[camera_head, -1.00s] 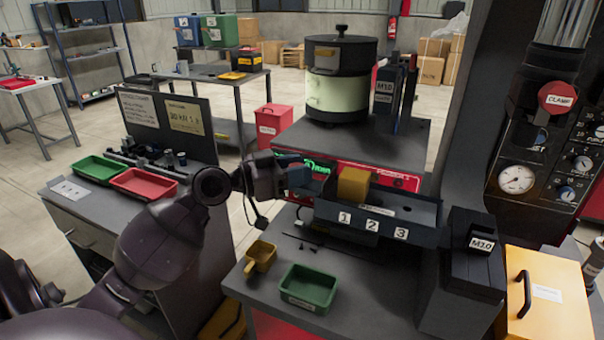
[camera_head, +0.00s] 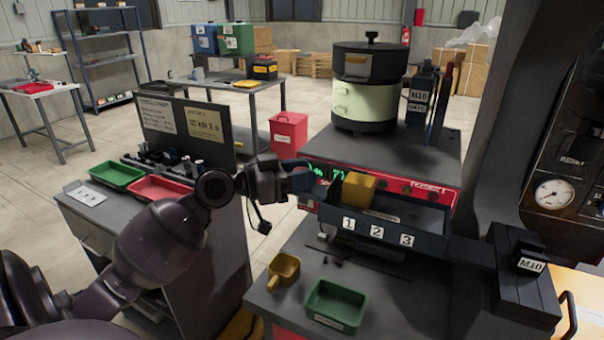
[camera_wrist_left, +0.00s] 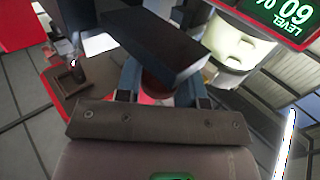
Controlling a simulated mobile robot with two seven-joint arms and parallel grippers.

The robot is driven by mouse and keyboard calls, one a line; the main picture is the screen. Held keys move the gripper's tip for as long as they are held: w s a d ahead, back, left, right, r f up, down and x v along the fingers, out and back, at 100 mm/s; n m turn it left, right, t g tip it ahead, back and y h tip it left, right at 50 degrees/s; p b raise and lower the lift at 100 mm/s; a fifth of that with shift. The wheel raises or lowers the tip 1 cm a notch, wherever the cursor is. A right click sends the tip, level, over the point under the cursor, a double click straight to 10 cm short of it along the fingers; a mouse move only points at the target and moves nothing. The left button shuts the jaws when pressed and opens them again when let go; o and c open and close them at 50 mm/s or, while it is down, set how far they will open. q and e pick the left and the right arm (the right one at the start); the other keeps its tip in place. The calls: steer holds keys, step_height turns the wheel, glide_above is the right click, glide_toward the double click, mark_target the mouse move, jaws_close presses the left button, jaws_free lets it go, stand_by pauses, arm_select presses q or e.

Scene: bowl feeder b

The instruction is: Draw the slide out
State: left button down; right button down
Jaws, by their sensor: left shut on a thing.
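The slide (camera_head: 428,240) is a long dark tray with labels 1, 2 and 3 on its front wall, below the bowl feeder. A yellow block (camera_head: 360,186) sits at its left part. A dark bar (camera_head: 468,252) runs from its right end toward the black M10 block (camera_head: 530,263). My left gripper (camera_head: 302,178) has blue fingers and is at the slide's left end. In the left wrist view the fingers (camera_wrist_left: 158,88) are closed around a reddish-brown part below a dark block (camera_wrist_left: 155,48), likely the slide's end; the exact contact is hard to see. My right gripper is not in view.
The bowl feeder (camera_head: 362,100) stands behind the slide on a red-fronted base. A green bin (camera_head: 337,306), a yellow scoop (camera_head: 284,270) and small dark parts lie in front. A side bench (camera_head: 90,197) with green and red trays stands left. A gap separates the two benches.

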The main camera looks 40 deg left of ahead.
arm_select(q)
steer(key=shift+a+r, duration=0.15)
steer(key=c, duration=1.2)
jaws_free()
steer(key=o, duration=0.4)
steer(key=shift+s+a, duration=0.1)
steer(key=shift+a, duration=0.1)
steer(key=shift+o, duration=0.2)
steer(key=shift+d, duration=0.15)
steer(key=shift+s+a+f, duration=0.2)
steer(key=shift+s+a, duration=0.1)
steer(key=shift+s, duration=0.1)
steer(key=b+v, duration=0.1)
steer(key=v, duration=0.8)
steer(key=shift+s, duration=0.4)
steer(key=shift+a+r, duration=0.1)
steer(key=shift+r, duration=0.05)
